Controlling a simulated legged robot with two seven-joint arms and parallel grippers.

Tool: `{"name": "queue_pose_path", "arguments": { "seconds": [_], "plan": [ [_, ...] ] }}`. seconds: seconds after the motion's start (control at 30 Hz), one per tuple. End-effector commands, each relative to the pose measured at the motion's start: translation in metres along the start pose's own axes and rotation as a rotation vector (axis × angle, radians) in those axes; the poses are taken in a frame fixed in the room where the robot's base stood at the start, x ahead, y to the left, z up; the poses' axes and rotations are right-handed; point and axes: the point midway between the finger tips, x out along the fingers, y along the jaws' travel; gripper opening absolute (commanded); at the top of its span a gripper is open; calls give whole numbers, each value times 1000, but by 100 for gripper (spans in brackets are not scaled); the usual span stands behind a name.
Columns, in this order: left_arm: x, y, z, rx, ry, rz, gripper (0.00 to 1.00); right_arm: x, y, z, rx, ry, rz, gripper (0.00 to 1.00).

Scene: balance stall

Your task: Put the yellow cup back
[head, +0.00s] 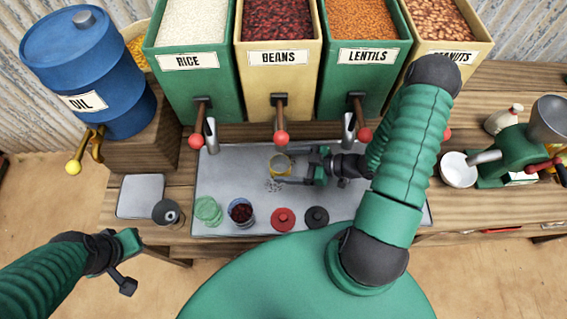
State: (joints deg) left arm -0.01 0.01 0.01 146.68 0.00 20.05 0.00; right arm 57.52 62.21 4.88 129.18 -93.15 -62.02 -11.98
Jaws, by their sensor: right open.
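The yellow cup (281,161) stands on the grey metal tray (340,205), below the BEANS bin's spout. My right gripper (286,167) reaches in from the right and is open, with its fingers close to the cup's right side. I cannot tell whether a finger touches the cup. The cup's contents are too small to make out. My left gripper (133,262) is open and empty at the lower left, in front of the bench and away from the cup.
Small bits (274,186) lie near the cup. Red-knobbed levers (282,138) overhang behind. A white bowl (458,170) stands right.

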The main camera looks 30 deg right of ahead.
Motion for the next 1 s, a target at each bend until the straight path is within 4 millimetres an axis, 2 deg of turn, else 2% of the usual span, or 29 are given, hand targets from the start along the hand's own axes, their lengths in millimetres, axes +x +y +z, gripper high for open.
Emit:
{"name": "queue_pose_path", "arguments": {
  "seconds": [0.2, 0.33, 1.0],
  "plan": [
    [2, 0, 1, 0, 0, 0, 0, -45, 1, 1, -2, -3, 4, 79],
    [2, 0, 1, 0, 0, 0, 0, -59, 1, 1, -1, -2, 0, 79],
    [2, 0, 1, 0, 0, 0, 0, -60, 1, 0, -2, -11, 3, 79]
  ]
}}
